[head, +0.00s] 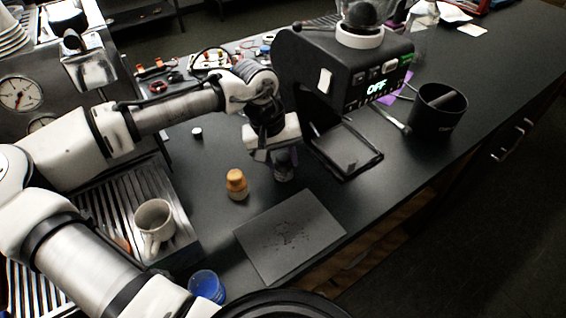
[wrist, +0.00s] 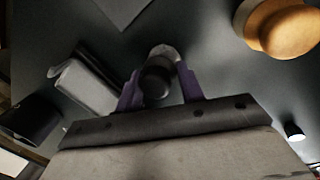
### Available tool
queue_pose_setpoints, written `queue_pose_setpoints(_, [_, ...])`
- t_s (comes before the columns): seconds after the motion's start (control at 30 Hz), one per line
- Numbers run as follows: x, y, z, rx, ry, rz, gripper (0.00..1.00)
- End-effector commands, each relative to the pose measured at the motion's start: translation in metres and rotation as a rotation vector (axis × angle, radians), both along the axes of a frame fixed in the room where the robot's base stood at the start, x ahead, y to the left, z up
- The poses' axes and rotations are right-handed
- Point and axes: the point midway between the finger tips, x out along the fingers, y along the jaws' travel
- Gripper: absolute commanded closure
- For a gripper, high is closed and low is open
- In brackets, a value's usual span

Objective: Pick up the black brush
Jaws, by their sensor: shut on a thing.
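My gripper (head: 272,152) hangs over the dark counter, between the grinder and the orange-topped jar. In the wrist view its purple fingers (wrist: 160,88) are shut on the black brush (wrist: 157,78). The brush shows there as a dark rounded end with a paler grey part beyond it. In the head view the brush is mostly hidden by my gripper, and a greyish end (head: 285,174) shows below it. I cannot tell whether that end touches the counter.
The grinder (head: 300,62) stands just right of my gripper. The orange-topped jar (head: 237,184) is at its left. A grey mat with dark grounds (head: 262,262) lies in front. A blue cup (head: 206,286), a mug (head: 154,222) and a black bin (head: 437,120) stand around.

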Motion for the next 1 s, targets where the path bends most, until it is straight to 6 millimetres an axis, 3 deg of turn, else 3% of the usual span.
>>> queue_pose_setpoints(0.27, [0.001, 0.000, 0.014, -0.001, -0.001, 0.001, 0.85])
queue_pose_setpoints(0.7, [0.001, 0.000, 0.086, -0.001, 0.000, 0.000, 0.85])
queue_pose_setpoints(1.0, [0.000, 0.000, 0.100, 0.000, 0.002, -0.001, 0.85])
